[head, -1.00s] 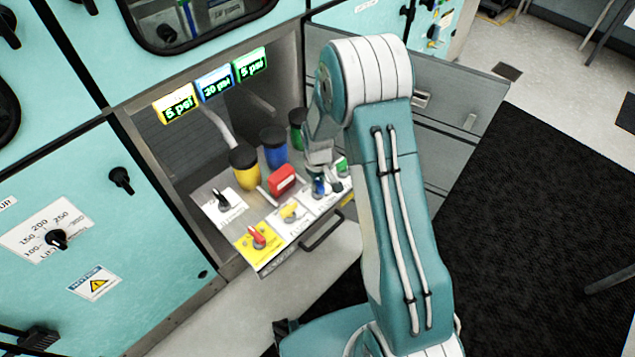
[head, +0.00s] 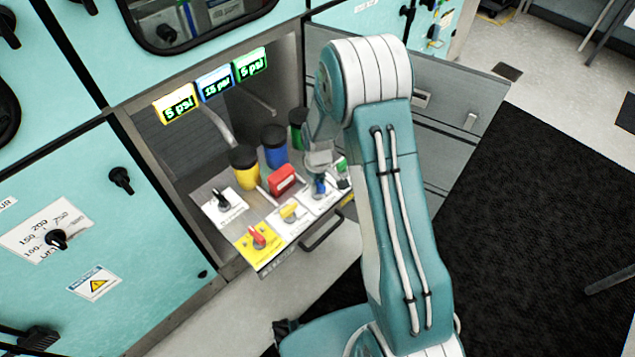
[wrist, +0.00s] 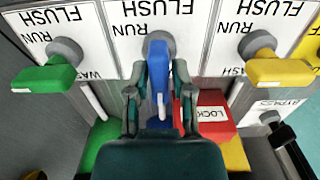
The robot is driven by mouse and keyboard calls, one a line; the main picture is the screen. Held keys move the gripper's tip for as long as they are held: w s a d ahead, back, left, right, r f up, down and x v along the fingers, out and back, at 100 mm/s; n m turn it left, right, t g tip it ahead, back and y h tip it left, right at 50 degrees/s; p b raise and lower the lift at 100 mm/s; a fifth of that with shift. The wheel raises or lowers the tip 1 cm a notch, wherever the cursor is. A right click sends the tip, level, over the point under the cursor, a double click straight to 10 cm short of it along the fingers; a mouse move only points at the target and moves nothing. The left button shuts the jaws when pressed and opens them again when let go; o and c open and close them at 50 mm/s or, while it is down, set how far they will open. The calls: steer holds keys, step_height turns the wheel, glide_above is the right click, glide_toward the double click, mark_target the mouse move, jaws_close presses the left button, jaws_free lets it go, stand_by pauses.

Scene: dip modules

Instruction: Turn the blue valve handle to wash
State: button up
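The blue valve handle (wrist: 161,88) points down the wrist view, toward my gripper, from its round grey hub on a white plate. FLUSH and RUN show on that plate; the part beneath my gripper is hidden. My gripper (wrist: 163,75) has one finger on each side of the blue handle, with its tips drawn in close against it. In the head view the blue handle (head: 319,187) shows just below my gripper (head: 318,168). The blue-framed display (head: 215,84) reads 15 psi.
A green handle (wrist: 45,77) and a yellow handle (wrist: 280,71) flank the blue one. A red LOCK block (wrist: 208,116) lies close to my right finger. The panel also bears a red handle (head: 257,237) and a black knob (head: 222,199).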

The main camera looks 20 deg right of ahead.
steer(key=shift+o, duration=0.2)
steer(key=shift+r, duration=0.2)
step_height(320, 180, up, 12)
steer(key=shift+f, duration=0.2)
stand_by(0.5)
step_height(320, 180, up, 16)
steer(key=m+t, duration=0.3)
glide_above(318, 183)
steer(key=s, duration=1)
steer(key=s+r+m+t, duration=0.1)
steer(key=s+r, duration=0.2)
steer(key=s, duration=0.4)
steer(key=s+r+m+t, duration=0.1)
steer(key=s+r+m, duration=0.1)
steer(key=s, duration=0.6)
steer(key=shift+r+t, duration=0.3)
steer(key=shift+r, duration=0.5)
